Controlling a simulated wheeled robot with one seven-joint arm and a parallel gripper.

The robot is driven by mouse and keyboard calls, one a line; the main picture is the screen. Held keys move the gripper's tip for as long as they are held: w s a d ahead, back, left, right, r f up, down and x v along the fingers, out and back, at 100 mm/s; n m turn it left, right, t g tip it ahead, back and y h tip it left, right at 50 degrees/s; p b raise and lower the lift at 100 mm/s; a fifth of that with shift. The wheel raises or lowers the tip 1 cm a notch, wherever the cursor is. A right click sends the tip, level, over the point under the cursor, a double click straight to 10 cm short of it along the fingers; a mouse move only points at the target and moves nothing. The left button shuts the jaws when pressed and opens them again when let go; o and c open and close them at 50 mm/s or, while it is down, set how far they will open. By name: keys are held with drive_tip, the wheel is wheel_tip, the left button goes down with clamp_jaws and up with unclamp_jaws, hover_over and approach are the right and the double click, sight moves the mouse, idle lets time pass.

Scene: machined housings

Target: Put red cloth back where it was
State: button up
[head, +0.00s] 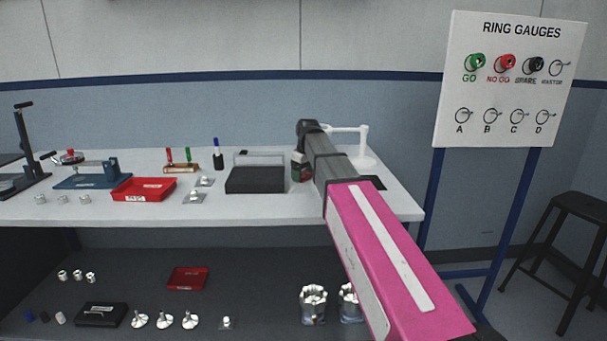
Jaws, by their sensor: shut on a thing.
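My gripper (301,172) is at the far end of my arm, pointing down over the right part of the bench, just right of a black box. It is small and partly hidden by my arm. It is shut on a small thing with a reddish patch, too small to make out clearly. I cannot tell for sure whether this is the red cloth. No spread-out red cloth shows on the bench. A flat red piece (188,278), which looks like a tray, lies on the lower shelf.
The black box (255,180) stands beside my gripper on the white bench (230,210). A red tray (143,189), a blue fixture (93,175) and small metal parts are to the left. A white stand (362,143) is behind my arm. The ring gauge board (510,90) stands right.

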sight(306, 175)
drive_tip(key=shift+f, duration=0.2)
drive_tip(key=o, duration=1)
drive_tip(key=shift+s+f, duration=0.1)
drive_tip(key=shift+c, duration=0.2)
drive_tip(key=shift+s+f, duration=0.1)
drive_tip(key=shift+s, duration=0.2)
drive_tip(key=shift+c, duration=0.5)
drive_tip(key=shift+o, duration=0.5)
wheel_tip(306, 175, up, 13)
drive_tip(key=d, duration=0.1)
drive_tip(key=shift+s, duration=0.15)
